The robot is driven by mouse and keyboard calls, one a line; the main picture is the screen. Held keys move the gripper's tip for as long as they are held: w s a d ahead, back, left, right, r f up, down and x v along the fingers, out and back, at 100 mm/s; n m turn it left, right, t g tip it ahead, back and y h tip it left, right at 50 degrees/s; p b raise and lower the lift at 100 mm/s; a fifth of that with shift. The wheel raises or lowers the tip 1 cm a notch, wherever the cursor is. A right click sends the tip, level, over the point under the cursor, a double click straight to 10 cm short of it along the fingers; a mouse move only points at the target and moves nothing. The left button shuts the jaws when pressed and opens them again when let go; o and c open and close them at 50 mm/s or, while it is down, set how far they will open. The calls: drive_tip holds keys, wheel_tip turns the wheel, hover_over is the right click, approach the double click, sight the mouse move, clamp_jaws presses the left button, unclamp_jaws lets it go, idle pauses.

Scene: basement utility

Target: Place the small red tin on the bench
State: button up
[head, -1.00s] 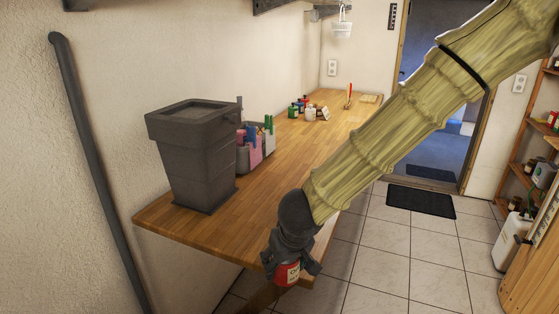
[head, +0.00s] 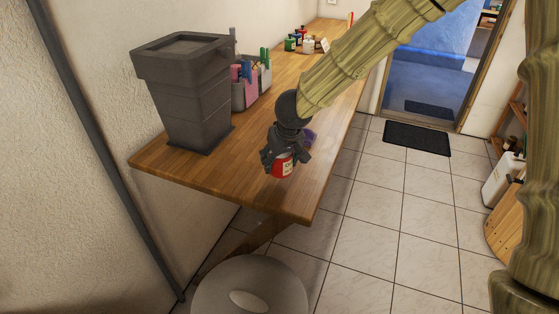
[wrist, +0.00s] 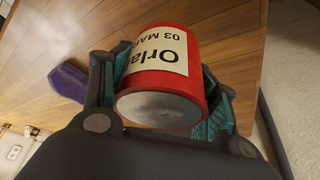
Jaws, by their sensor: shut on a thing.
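The small red tin (head: 283,166) with a white label is held in my gripper (head: 285,160), low over the near end of the wooden bench (head: 240,184). In the wrist view the tin (wrist: 162,85) fills the middle, with its label reading "Orla" and its grey end facing the camera. The gripper's fingers (wrist: 160,95) close on it from both sides. The bench top (wrist: 55,40) lies behind the tin. I cannot tell whether the tin touches the bench.
A purple object (head: 308,137) lies on the bench just behind my gripper; it also shows in the wrist view (wrist: 68,82). A dark tall bin (head: 185,100) and a caddy (head: 250,88) stand to the left. A grey stool (head: 250,290) stands before the bench's near edge.

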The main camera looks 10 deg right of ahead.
drive_tip(key=shift+w+d+f, duration=0.1)
drive_tip(key=shift+w+d, duration=0.1)
drive_tip(key=shift+w, duration=0.4)
drive_tip(key=shift+w+d+f, duration=0.1)
drive_tip(key=shift+w+d, duration=0.05)
drive_tip(key=shift+w, duration=0.4)
drive_tip(key=shift+f, duration=1.65)
drive_tip(key=shift+f, duration=0.15)
drive_tip(key=o, duration=1.2)
drive_tip(key=p+v, duration=0.1)
drive_tip(key=v, duration=1.1)
